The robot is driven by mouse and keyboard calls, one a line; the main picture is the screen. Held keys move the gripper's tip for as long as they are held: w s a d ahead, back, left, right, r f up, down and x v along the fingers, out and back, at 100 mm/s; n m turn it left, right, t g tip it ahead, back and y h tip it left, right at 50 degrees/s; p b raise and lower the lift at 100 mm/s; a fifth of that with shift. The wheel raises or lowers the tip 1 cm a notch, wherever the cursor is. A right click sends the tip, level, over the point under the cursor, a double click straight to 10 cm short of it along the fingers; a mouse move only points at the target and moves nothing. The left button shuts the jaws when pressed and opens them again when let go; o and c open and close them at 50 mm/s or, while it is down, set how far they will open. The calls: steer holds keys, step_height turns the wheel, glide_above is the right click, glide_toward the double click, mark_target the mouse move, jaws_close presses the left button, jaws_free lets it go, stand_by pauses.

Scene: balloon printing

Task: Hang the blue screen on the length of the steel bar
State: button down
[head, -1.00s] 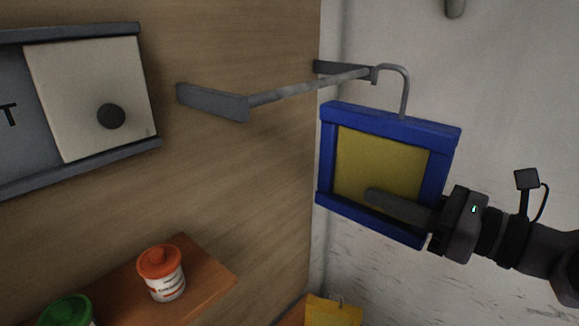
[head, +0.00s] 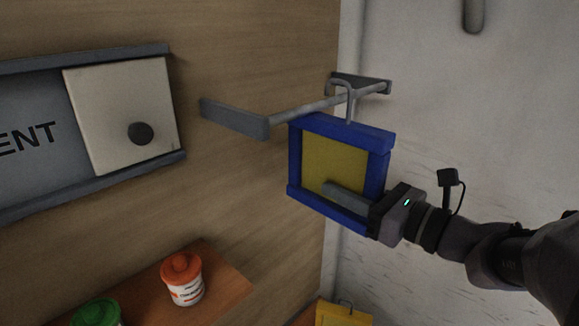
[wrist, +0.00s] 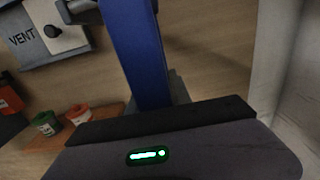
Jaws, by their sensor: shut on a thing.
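The blue screen (head: 342,127) has a blue frame, a yellow mesh and a grey hook (head: 349,92) on top. My gripper (head: 352,196) is shut on the lower right side of its frame, with one finger across the mesh. The steel bar (head: 305,110) runs between two wall brackets. The hook is at the bar, near its far end, and seems to pass over it; I cannot tell whether it bears on it. The screen is roughly upright below the bar. In the wrist view the blue frame (wrist: 138,55) rises from my gripper.
A grey panel with a cream sliding door (head: 122,110) is on the wooden wall at left. Below, a shelf (head: 225,285) holds a red-lidded jar (head: 183,278) and a green-lidded one (head: 97,313). A yellow object with a hook (head: 340,315) is at the bottom.

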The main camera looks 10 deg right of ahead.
steer(key=p+x, duration=0.1)
steer(key=x, duration=0.4)
steer(key=shift+r, duration=0.1)
steer(key=shift+f+b, duration=0.65)
steer(key=shift+f, duration=0.15)
steer(key=shift+f+b, duration=0.8)
steer(key=c, duration=1.1)
jaws_free()
